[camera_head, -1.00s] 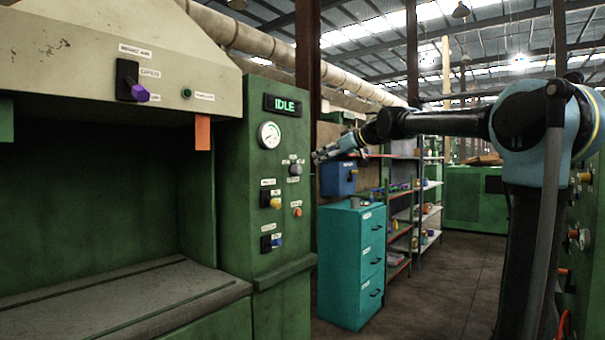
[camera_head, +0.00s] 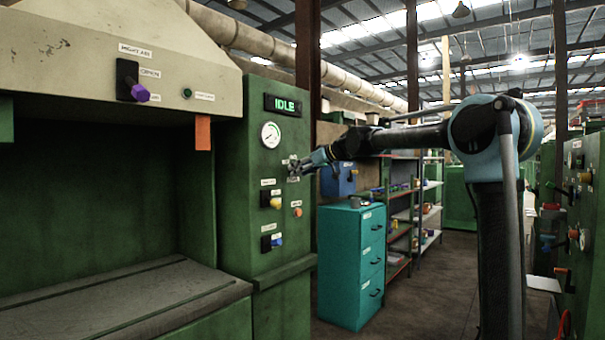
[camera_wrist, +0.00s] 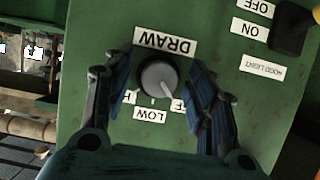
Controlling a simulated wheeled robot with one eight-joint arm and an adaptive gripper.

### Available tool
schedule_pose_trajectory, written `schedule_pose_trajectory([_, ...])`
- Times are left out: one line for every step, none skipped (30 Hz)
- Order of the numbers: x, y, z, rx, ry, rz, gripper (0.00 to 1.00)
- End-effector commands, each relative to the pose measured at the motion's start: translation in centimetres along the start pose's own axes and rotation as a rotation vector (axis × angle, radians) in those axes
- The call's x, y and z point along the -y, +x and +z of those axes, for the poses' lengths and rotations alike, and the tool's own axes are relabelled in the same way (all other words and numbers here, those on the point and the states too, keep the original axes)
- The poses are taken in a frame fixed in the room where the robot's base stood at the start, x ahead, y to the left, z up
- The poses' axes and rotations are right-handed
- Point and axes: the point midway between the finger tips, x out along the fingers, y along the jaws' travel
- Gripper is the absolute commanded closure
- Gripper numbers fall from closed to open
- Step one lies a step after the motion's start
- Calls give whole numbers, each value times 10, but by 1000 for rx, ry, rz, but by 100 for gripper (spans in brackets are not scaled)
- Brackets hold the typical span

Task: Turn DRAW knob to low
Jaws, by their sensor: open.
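The DRAW knob (camera_wrist: 159,77) is a round grey knob with a pale pointer line on the green panel. In the wrist view the picture is upside down, with the DRAW label (camera_wrist: 165,42) above the knob and the LOW label (camera_wrist: 151,114) below it. The pointer runs toward the lower right in that view, between LOW and a partly covered label that looks like OFF. My gripper (camera_wrist: 163,88) is open, with one finger on each side of the knob; contact is not clear. In the head view my gripper (camera_head: 294,168) is at the panel and hides the knob.
The green panel (camera_head: 241,220) also carries a gauge (camera_head: 270,135), an IDLE display (camera_head: 283,105), a yellow switch (camera_head: 275,203), an orange button (camera_head: 298,212) and a blue switch (camera_head: 276,240). A teal cabinet (camera_head: 345,265) stands to the right. The floor (camera_head: 425,310) beyond is clear.

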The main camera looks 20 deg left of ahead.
Motion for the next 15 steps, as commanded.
schedule_pose_trajectory([0, 0, 0, 0, 0, 0, 48])
schedule_pose_trajectory([0, 0, 0, 0, 0, 0, 48])
schedule_pose_trajectory([0, 0, 0, 0, 0, 0, 48])
schedule_pose_trajectory([0, 0, 0, 0, 0, 0, 48])
schedule_pose_trajectory([0, 0, 0, 0, 0, 0, 48])
schedule_pose_trajectory([0, 0, 0, 0, 0, 0, 55])
schedule_pose_trajectory([0, 0, 0, 0, 0, 0, 62])
schedule_pose_trajectory([0, 0, 0, 0, 0, 0, 69])
schedule_pose_trajectory([0, 0, 0, 0, 0, 0, 78])
schedule_pose_trajectory([0, 0, 0, 0, 0, 0, 84])
schedule_pose_trajectory([0, 0, 0, 0, 0, 0, 90])
schedule_pose_trajectory([0, 0, 0, 0, 0, 0, 91])
schedule_pose_trajectory([0, 0, 0, 0, 0, 0, 91])
schedule_pose_trajectory([-2, -4, 1, 0, 1, 1, 90])
schedule_pose_trajectory([-1, -2, 1, 0, 1, 0, 91])
